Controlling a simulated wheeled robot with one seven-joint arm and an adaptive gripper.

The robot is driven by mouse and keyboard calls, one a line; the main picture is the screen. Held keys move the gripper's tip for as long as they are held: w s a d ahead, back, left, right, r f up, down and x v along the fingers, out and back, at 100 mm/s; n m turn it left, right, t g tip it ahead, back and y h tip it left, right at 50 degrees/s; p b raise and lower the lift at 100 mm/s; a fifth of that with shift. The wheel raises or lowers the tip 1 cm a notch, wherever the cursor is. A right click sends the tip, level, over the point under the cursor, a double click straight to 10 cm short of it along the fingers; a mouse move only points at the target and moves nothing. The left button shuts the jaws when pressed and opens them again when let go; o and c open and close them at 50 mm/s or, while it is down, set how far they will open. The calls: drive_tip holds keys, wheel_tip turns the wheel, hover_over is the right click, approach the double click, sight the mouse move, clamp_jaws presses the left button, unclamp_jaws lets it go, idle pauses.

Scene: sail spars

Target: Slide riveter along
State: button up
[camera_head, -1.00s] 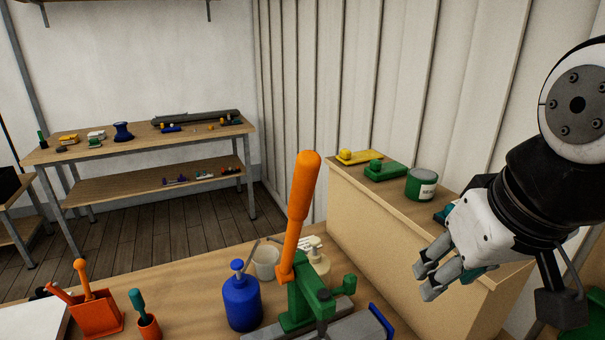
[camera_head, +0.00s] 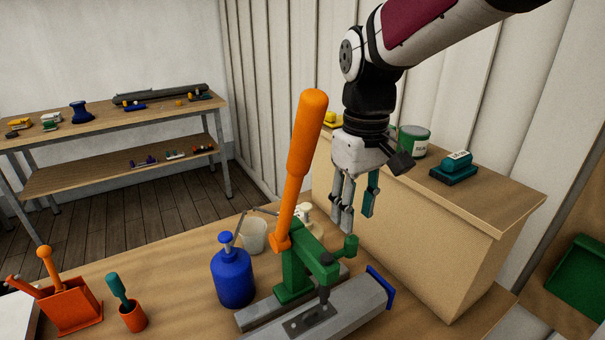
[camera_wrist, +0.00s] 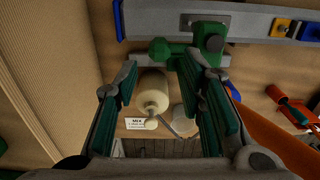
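The riveter is a green press (camera_head: 293,272) with a long orange handle (camera_head: 304,150) tilted up. It stands at the grey spar (camera_head: 345,308), which has a blue end piece (camera_head: 381,287). A green knob (camera_head: 350,247) sticks out on the riveter's right side; it also shows in the wrist view (camera_wrist: 160,50). My gripper (camera_head: 354,214) points down above and behind that knob, apart from the riveter. In the wrist view my gripper (camera_wrist: 163,68) has its fingers spread with nothing held. The green riveter body (camera_wrist: 209,38) lies beyond the right fingertip.
A blue pump bottle (camera_head: 233,277), a white cup (camera_head: 254,236) and a cream bottle (camera_wrist: 152,92) stand near the riveter. An orange tool holder (camera_head: 72,306) is at left. A cabinet (camera_head: 430,235) with a green can (camera_head: 413,140) and teal block (camera_head: 455,168) stands behind.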

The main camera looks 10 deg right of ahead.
sight(352, 237)
wheel_tip(352, 237, down, 6)
drive_tip(key=b, duration=0.5)
drive_tip(key=shift+w+f, duration=0.1)
drive_tip(key=shift+f, duration=0.05)
drive_tip(key=c, duration=0.8)
drive_tip(key=o, duration=1.2)
drive_tip(key=shift+r, duration=0.2)
